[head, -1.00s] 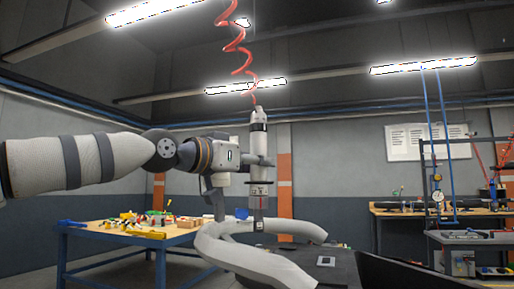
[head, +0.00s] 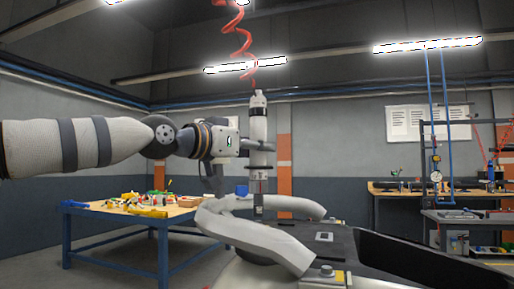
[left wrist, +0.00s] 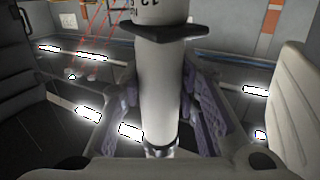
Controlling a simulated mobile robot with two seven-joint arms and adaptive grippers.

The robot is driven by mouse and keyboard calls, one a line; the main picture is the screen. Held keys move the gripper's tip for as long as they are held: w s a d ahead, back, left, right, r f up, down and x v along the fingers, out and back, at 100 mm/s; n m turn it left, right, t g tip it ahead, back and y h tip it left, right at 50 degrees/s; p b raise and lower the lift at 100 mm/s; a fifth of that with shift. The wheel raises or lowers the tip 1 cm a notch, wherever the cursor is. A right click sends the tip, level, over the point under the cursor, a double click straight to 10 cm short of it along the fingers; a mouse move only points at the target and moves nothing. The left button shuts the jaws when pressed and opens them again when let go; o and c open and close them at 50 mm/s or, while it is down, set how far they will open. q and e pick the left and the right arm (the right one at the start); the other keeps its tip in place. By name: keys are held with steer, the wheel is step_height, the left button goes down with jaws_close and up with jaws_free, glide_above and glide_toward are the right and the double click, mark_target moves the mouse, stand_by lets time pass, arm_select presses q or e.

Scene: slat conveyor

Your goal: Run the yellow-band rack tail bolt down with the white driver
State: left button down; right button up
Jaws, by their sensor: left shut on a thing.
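The white driver (head: 258,128) hangs upright from a red coiled hose (head: 238,40). My left gripper (head: 257,147) is shut around its body, and the driver's lower end is above the dark work area. In the left wrist view, the white driver (left wrist: 160,85) stands between the two padded fingers of my left gripper (left wrist: 158,105). A small bolt-like part (head: 326,270) sits beside a yellow mark (head: 340,277) on a grey block at the bottom. I cannot tell whether it is the tail bolt. The driver's tip is apart from it. My right gripper is out of view.
Pale curved tubes (head: 255,236) lie below and around the driver's lower end. A dark panel (head: 345,240) and a long black bar (head: 425,264) occupy the lower right. A blue-legged table (head: 160,240) with small coloured parts stands at left, and a workbench (head: 400,192) at the back right.

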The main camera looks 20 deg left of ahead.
mark_target(252, 123)
arm_select(q)
steer(key=shift+f, duration=1.35)
stand_by(1.1)
steer(key=shift+w+r, duration=0.1)
steer(key=shift+r, duration=0.3)
steer(key=shift+r, duration=0.75)
stand_by(0.6)
steer(key=shift+r, duration=2.75)
